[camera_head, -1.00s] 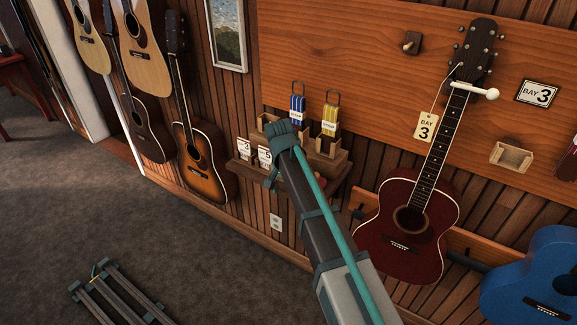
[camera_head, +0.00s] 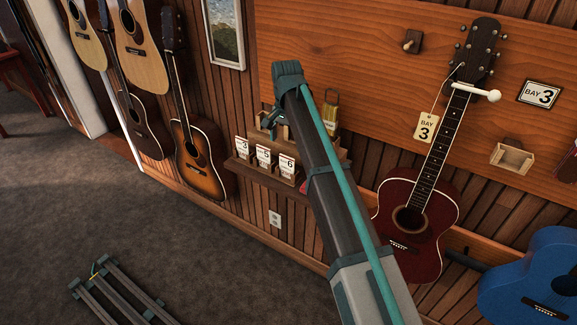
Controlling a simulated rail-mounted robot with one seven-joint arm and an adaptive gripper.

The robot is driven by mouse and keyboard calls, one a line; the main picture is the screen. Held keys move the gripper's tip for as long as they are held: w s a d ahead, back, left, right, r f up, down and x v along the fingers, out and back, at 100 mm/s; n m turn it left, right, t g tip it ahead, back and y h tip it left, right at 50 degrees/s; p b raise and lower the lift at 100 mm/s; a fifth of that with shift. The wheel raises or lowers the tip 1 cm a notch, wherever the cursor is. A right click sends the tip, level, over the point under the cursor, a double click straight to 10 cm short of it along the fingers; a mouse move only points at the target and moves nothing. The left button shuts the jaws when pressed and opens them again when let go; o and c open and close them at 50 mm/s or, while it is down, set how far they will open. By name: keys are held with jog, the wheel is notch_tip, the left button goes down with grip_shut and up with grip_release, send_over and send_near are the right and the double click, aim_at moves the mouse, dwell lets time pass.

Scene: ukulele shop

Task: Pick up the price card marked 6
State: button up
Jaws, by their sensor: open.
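Three small white price cards stand in a row in wooden holders on the wall shelf (camera_head: 240,165). They are a left card (camera_head: 242,149), a middle card (camera_head: 263,158) and a right card (camera_head: 287,167). The right card seems to be marked 6, but the print is tiny. My gripper (camera_head: 268,124) is above the cards, close to the shelf's back part. It is open, with no card seen in it. My wrist and arm partly hide it and cover part of the shelf.
A sunburst guitar (camera_head: 197,160) hangs left of the shelf. An empty wooden box (camera_head: 511,158) is on the wall.

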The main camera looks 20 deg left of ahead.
aim_at(287, 157)
jog(key=shift+f+p, duration=1.2)
jog(key=shift+f, duration=2.2)
jog(key=c, duration=1)
